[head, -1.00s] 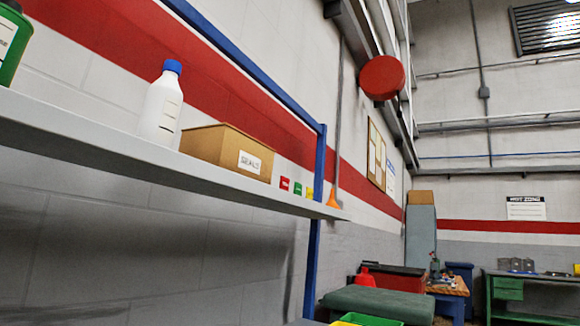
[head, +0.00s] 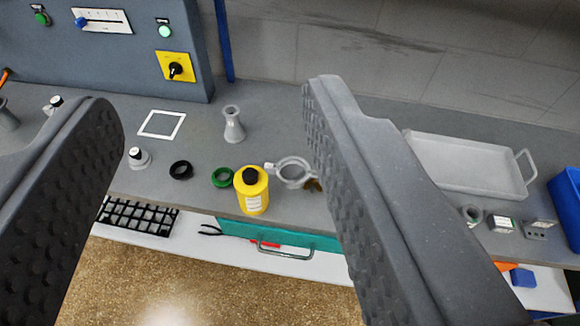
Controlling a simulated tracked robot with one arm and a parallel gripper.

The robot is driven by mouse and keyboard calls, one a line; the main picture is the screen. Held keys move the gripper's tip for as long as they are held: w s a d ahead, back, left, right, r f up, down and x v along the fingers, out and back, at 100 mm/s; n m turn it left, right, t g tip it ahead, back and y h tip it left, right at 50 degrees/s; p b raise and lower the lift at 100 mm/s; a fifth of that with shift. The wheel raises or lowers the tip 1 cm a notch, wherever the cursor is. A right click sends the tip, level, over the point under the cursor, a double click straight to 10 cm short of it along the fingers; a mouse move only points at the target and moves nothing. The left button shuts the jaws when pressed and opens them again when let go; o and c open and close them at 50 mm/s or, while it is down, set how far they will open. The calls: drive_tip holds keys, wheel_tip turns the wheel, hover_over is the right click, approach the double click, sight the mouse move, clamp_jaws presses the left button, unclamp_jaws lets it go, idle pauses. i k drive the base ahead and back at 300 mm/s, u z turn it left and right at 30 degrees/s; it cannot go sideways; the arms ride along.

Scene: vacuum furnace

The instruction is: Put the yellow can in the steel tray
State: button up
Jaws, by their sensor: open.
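The yellow can (head: 254,193) with a black cap and a white label stands upright near the front edge of the grey bench. My gripper (head: 215,100) is open and empty, its two dark textured fingers wide apart. The can shows between the fingers, beyond them and touching neither. The steel tray (head: 465,191), a shallow grey tray with a handle at its right end, lies on the bench to the right. My right finger hides the bench just left of the tray.
A green ring (head: 223,177) and a metal clamp ring (head: 293,172) flank the can closely. A black ring (head: 181,170) and a spool-shaped metal fitting (head: 233,124) stand nearby. A blue bin (head: 567,205) is right of the tray. A control panel (head: 120,60) is at back left.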

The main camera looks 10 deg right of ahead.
sight(488, 172)
drive_tip(key=u, duration=0.05)
drive_tip(key=k, duration=1.1)
drive_tip(key=z, duration=0.8)
drive_tip(key=i, duration=1.65)
drive_tip(key=u, duration=0.3)
